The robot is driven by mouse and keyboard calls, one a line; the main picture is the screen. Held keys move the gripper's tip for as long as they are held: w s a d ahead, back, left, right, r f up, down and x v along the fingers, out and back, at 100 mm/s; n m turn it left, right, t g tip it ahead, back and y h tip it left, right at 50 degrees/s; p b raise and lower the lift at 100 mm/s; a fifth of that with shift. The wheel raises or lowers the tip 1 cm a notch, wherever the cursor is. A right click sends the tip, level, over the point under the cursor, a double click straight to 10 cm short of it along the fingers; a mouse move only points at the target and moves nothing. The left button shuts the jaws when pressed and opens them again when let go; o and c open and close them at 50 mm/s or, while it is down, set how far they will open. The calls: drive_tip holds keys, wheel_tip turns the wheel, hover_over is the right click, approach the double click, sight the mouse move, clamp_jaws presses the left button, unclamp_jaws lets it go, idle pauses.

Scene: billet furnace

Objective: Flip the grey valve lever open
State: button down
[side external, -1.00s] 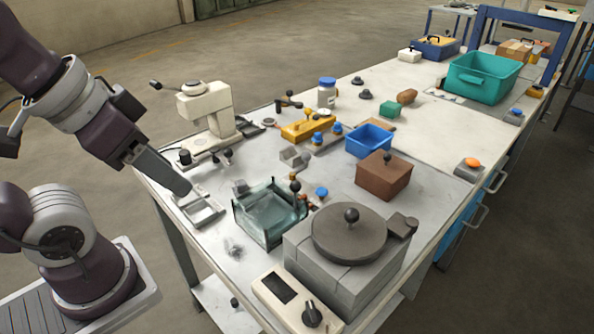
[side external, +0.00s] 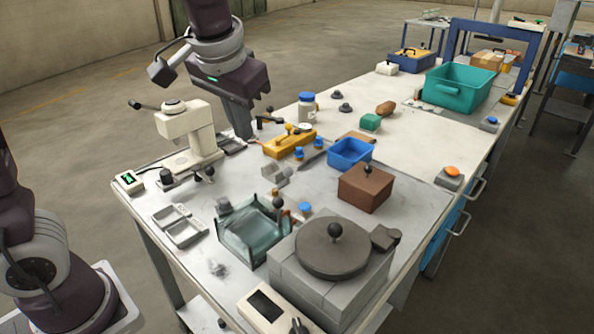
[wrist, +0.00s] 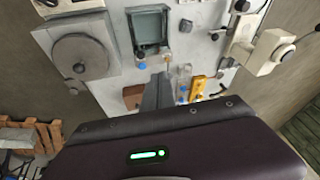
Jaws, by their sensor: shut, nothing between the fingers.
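My gripper (side external: 243,134) points down behind the yellow block, on the far left side of the bench. Its fingers are shut and empty. In the wrist view the fingers (wrist: 158,88) point toward the bench top. I cannot tell for sure which part is the grey valve lever. A small dark fitting with a handle (side external: 270,119) stands just right of my gripper. A yellow block (side external: 290,143) with small levers on top lies to the front right; it also shows in the wrist view (wrist: 197,87). Contact with either is not visible.
A cream press (side external: 188,136) with a side handle stands left of my gripper. In front are a glass tank (side external: 250,232), a round lidded grey furnace (side external: 332,250) and a brown box (side external: 366,188). A jar (side external: 307,106) and blue bin (side external: 350,153) are to the right.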

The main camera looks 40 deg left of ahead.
drive_tip(key=w+d+f+y, duration=0.1)
drive_tip(key=w+d+f, duration=0.1)
drive_tip(key=w+f, duration=0.4)
drive_tip(key=w+d+f+n+y, duration=0.1)
drive_tip(key=w+f+y, duration=0.1)
drive_tip(key=w+f, duration=0.4)
drive_tip(key=w, duration=0.5)
drive_tip(key=shift+w+d+n+y, duration=0.2)
drive_tip(key=shift+d+n+y, duration=0.1)
drive_tip(key=shift+d, duration=0.1)
drive_tip(key=w+a+f, duration=0.2)
drive_tip(key=a+f, duration=0.6)
drive_tip(key=f, duration=0.1)
drive_tip(key=shift+a, duration=0.4)
